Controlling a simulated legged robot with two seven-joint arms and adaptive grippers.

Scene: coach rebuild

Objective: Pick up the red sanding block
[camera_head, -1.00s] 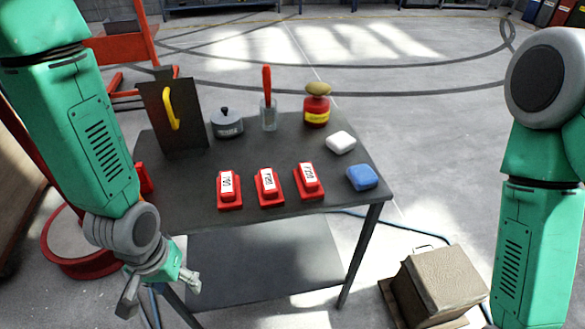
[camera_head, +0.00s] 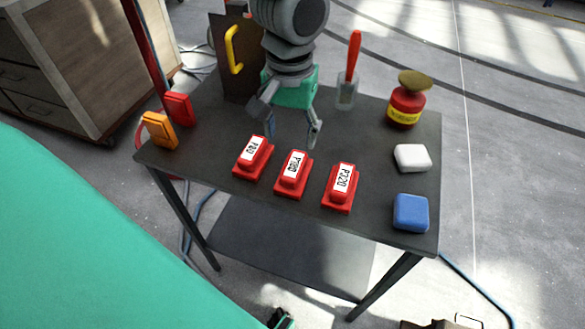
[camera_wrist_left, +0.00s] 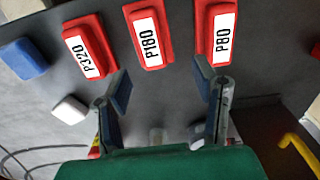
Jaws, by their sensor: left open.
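Three red sanding blocks with white labels lie in a row on the dark table: P80 (camera_head: 253,157), P180 (camera_head: 293,174) and P320 (camera_head: 341,186). The left wrist view shows them too: P80 (camera_wrist_left: 216,28), P180 (camera_wrist_left: 149,33) and P320 (camera_wrist_left: 89,47). Another red block (camera_head: 178,108) stands at the table's left side beside an orange one (camera_head: 158,131). My left gripper (camera_head: 290,121) is open and empty, fingers pointing down, behind P80 and P180. In the left wrist view its fingertips (camera_wrist_left: 162,79) are apart, with no block between them. My right gripper does not show.
A blue block (camera_head: 411,212) and a white block (camera_head: 412,158) lie at the table's right. A red-yellow can (camera_head: 406,103) and a glass with a red-handled tool (camera_head: 347,88) stand at the back. A dark panel with a yellow handle (camera_head: 234,52) stands back left.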

